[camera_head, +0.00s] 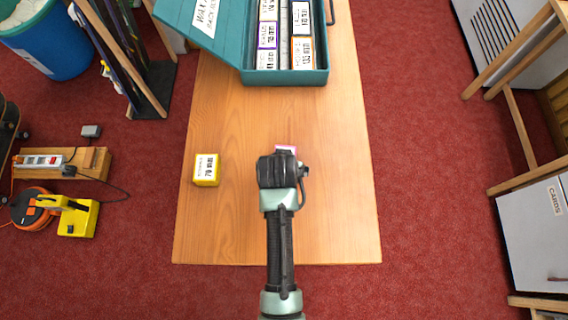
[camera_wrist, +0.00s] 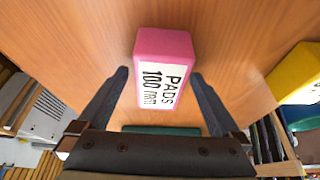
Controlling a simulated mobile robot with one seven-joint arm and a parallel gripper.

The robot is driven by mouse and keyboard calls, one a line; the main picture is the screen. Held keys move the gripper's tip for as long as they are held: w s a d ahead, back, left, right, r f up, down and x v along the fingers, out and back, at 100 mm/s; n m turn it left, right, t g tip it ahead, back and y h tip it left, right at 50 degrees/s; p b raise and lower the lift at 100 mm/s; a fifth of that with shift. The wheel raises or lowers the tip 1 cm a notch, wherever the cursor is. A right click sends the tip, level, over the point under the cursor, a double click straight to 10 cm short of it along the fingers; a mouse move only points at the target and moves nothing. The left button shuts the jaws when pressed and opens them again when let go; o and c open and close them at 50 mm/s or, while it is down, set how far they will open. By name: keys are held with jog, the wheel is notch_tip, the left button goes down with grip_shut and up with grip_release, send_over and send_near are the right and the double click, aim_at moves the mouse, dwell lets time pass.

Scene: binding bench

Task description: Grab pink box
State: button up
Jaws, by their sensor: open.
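The pink box (camera_wrist: 165,68) stands on the wooden table, with a white label reading PADS facing the wrist camera. In the head view only a small pink edge (camera_head: 286,148) of it shows, because my gripper hides the rest. My gripper (camera_wrist: 164,98) is open, with one dark finger on each side of the pink box in the wrist view. Gaps show between the fingers and the box, so I see no contact. In the head view my gripper (camera_head: 279,165) is over the middle of the table.
A yellow box (camera_head: 206,170) stands to the left on the table (camera_head: 230,235); it also shows in the wrist view (camera_wrist: 297,75). An open teal case (camera_head: 285,77) with several labelled boxes is at the table's far end. The table's right side is clear.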

jog(key=c, duration=1.6)
